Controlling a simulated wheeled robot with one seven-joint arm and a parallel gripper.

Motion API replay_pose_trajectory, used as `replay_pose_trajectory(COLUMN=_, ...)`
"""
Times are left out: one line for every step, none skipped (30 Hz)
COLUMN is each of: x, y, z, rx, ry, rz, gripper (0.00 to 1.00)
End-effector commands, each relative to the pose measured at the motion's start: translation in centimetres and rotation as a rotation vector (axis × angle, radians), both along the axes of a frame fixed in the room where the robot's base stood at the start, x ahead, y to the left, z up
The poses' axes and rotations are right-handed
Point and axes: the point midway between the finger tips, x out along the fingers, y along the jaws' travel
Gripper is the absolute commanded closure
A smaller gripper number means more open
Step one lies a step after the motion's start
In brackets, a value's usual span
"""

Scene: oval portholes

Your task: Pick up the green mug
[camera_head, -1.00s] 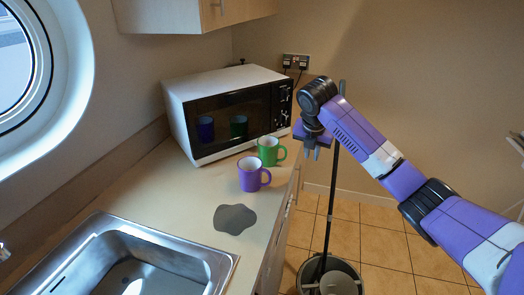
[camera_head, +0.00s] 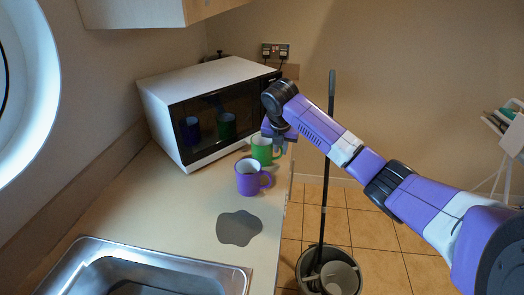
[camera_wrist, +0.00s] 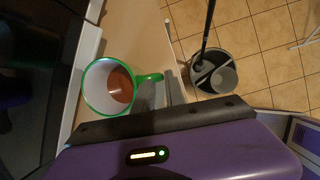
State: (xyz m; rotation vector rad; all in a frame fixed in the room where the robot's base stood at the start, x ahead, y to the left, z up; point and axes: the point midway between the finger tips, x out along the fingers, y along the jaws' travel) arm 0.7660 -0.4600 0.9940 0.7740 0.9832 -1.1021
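The green mug (camera_head: 262,151) stands upright on the counter in front of the microwave, with its handle to the right. In the wrist view the green mug (camera_wrist: 92,104) is seen from above, with a pale inside and something brownish at the bottom. My gripper (camera_head: 281,147) is low beside its handle, partly overlapping it in the head view. In the wrist view my gripper's two grey fingers (camera_wrist: 160,92) are apart, with the handle's end close to their tips. I cannot tell whether they touch it.
A purple mug (camera_head: 251,179) stands just in front of the green mug. The microwave (camera_head: 205,137) is close behind. A grey puddle-like patch (camera_head: 238,228) and a sink (camera_head: 150,270) lie nearer. A bucket with a mop (camera_head: 318,270) stands on the floor beyond the counter edge.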

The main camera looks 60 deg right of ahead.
Motion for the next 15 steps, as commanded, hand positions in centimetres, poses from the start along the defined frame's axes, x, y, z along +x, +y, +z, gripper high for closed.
replay_pose_trajectory(x=0.0, y=-0.2, z=-0.6, rx=0.002, ry=0.003, rz=-0.002, gripper=0.85)
replay_pose_trajectory(x=0.1, y=-0.3, z=-1.0, rx=0.002, ry=0.004, rz=-0.001, gripper=0.85)
replay_pose_trajectory(x=0.2, y=-0.5, z=-1.6, rx=0.001, ry=0.003, rz=-0.002, gripper=0.85)
replay_pose_trajectory(x=0.3, y=-0.7, z=-1.9, rx=0.001, ry=0.003, rz=-0.002, gripper=0.85)
replay_pose_trajectory(x=0.3, y=-0.8, z=-2.3, rx=0.001, ry=0.003, rz=-0.002, gripper=0.85)
replay_pose_trajectory(x=0.4, y=-0.9, z=-2.6, rx=0.001, ry=0.002, rz=-0.002, gripper=0.85)
replay_pose_trajectory(x=0.4, y=-1.0, z=-2.8, rx=0.001, ry=0.002, rz=-0.002, gripper=0.85)
replay_pose_trajectory(x=0.4, y=-1.0, z=-2.9, rx=-0.001, ry=0.002, rz=-0.001, gripper=0.85)
replay_pose_trajectory(x=0.4, y=-1.1, z=-3.1, rx=-0.001, ry=0.002, rz=-0.001, gripper=0.85)
replay_pose_trajectory(x=0.5, y=-1.1, z=-3.1, rx=0.0, ry=0.001, rz=0.0, gripper=0.85)
replay_pose_trajectory(x=0.5, y=-1.1, z=-3.1, rx=-0.001, ry=0.001, rz=0.0, gripper=0.85)
replay_pose_trajectory(x=0.5, y=-1.1, z=-3.1, rx=-0.001, ry=0.001, rz=0.0, gripper=0.85)
replay_pose_trajectory(x=0.5, y=-1.1, z=-3.1, rx=-0.001, ry=0.001, rz=0.0, gripper=0.85)
replay_pose_trajectory(x=0.5, y=-1.1, z=-3.1, rx=-0.001, ry=0.001, rz=0.0, gripper=0.85)
replay_pose_trajectory(x=0.5, y=-1.1, z=-3.1, rx=-0.001, ry=0.001, rz=0.0, gripper=0.85)
